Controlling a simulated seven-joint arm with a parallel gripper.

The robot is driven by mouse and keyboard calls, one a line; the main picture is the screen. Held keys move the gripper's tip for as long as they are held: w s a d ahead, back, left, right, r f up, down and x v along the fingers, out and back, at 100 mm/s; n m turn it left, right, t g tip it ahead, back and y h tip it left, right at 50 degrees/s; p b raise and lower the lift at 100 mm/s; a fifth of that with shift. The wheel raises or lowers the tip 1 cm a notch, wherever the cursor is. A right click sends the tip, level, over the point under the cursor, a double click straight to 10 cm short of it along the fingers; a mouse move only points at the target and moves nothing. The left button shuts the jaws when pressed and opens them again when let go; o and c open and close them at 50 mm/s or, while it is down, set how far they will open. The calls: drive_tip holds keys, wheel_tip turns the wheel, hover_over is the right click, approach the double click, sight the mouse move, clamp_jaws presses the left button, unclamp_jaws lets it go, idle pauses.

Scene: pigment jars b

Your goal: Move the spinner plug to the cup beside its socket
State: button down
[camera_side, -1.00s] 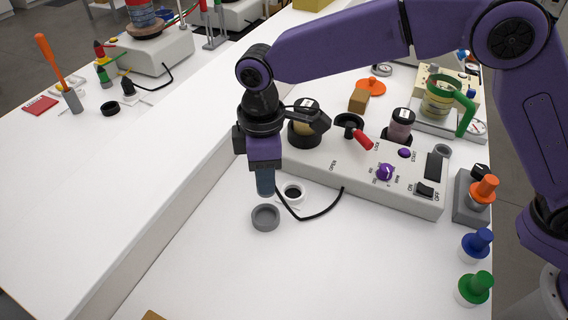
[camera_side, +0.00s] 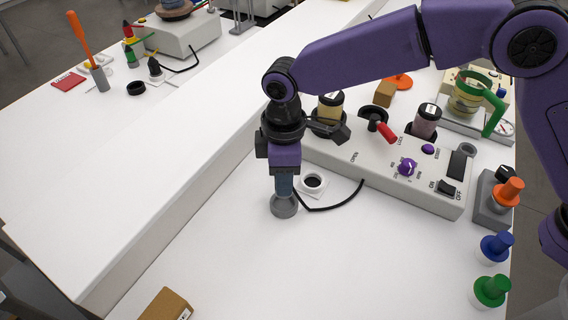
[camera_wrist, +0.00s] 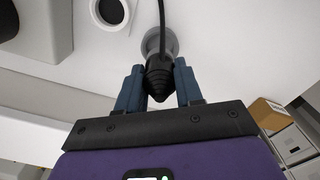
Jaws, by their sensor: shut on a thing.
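My gripper (camera_side: 284,190) points straight down at the grey cup (camera_side: 284,208), its fingertips at the cup's rim. In the wrist view my gripper (camera_wrist: 159,90) is shut on the black spinner plug (camera_wrist: 157,76), with its ribbed end between the two blue fingers and a black cable running from it. The grey cup (camera_wrist: 168,42) shows just behind the plug there. In the side view the fingers hide the plug, and I cannot tell how deep it sits in the cup. The socket (camera_side: 314,182), a white ring with a dark hole, is beside the cup and empty; it also shows in the wrist view (camera_wrist: 110,11).
The grey machine base (camera_side: 400,180) with jars, a red lever and a purple knob stands behind the socket. A black cable (camera_side: 335,206) loops on the table. Blue (camera_side: 496,246) and green (camera_side: 490,290) knobbed pieces stand at right. The front table is clear except a cardboard box (camera_side: 166,305).

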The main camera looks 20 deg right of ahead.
drive_tip(key=shift+f, duration=0.95)
drive_tip(key=shift+f, duration=1.2)
idle(1.0)
drive_tip(key=c, duration=0.7)
unclamp_jaws()
drive_tip(key=shift+o, duration=0.2)
wheel_tip(320, 180, up, 17)
drive_tip(key=shift+r, duration=0.15)
drive_tip(key=shift+d, duration=0.1)
